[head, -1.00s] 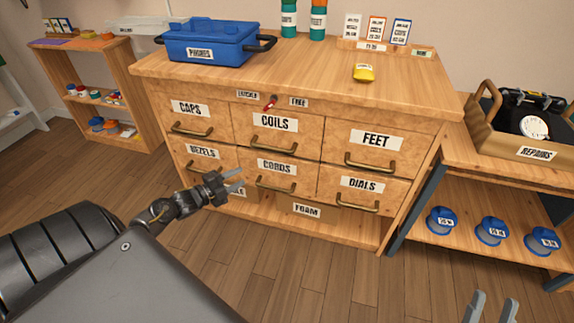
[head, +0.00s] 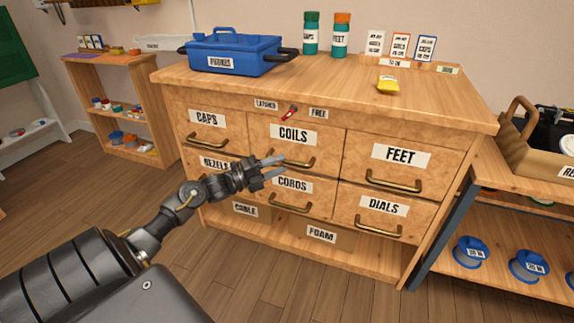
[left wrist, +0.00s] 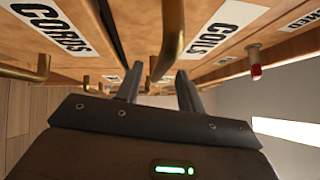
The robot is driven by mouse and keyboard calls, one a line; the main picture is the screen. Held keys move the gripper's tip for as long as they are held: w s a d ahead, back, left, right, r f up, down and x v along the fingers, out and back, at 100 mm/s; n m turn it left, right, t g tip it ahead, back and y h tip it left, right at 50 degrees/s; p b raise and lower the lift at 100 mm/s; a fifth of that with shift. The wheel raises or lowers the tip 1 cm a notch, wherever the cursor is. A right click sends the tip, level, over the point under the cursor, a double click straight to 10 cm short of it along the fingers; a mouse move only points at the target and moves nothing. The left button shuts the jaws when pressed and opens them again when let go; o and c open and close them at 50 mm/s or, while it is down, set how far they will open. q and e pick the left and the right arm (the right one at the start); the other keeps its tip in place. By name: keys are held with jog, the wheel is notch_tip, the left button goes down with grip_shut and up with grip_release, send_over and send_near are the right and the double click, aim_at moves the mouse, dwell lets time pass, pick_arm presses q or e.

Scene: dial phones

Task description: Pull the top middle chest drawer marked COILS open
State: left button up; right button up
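The COILS drawer (head: 265,130) is in the top row, middle column, of the wooden chest, and looks shut. Its brass bar handle (head: 303,165) shows partly behind my fingers. My left gripper (head: 274,169) is open and empty in front of this handle. In the left wrist view the COILS label (left wrist: 222,28) is upper right, and the brass handle (left wrist: 172,35) rises just beyond the gap between my open fingers (left wrist: 160,88). I cannot tell whether they touch. A red latch lever (head: 289,112) sits above the drawer between LATCHED and FREE labels, its red end toward lower left.
The CORDS drawer (head: 318,202) is directly below, with its own handle (left wrist: 42,68) near in the left wrist view. The FEET drawer (head: 393,165) is to the right, CAPS (head: 205,135) to the left. A blue PHONES box (head: 235,52) stands on top. Floor in front is clear.

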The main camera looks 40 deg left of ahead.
aim_at(287, 162)
pick_arm(q)
jog(key=shift+x, duration=1.8)
grip_shut()
